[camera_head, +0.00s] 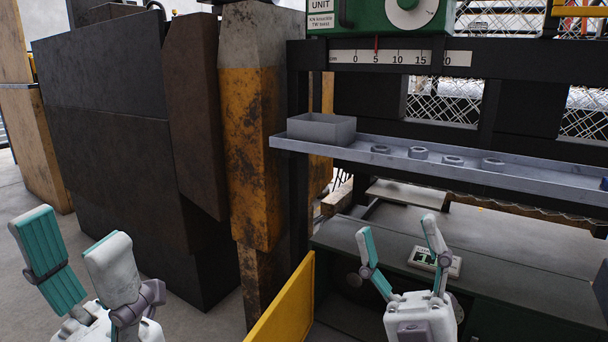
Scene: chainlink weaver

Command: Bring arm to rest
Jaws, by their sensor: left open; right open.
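My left gripper (84,262) is at the lower left, with its two teal-padded fingers spread apart and nothing between them. It is over the grey floor, in front of the dark metal cabinet. My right gripper (402,247) is at the lower middle, fingers pointing up and spread, with nothing between them. It is in front of the green machine bed (510,295) and below the grey shelf (460,176). A small panel with a green display (436,262) shows just behind its right finger.
The shelf carries a grey open box (321,129) and several metal nuts (418,153). A rusty yellow post (252,160) and a dark cabinet (110,130) stand at the left. A yellow panel (284,308) rises between my grippers. Bare floor (25,195) shows at the far left.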

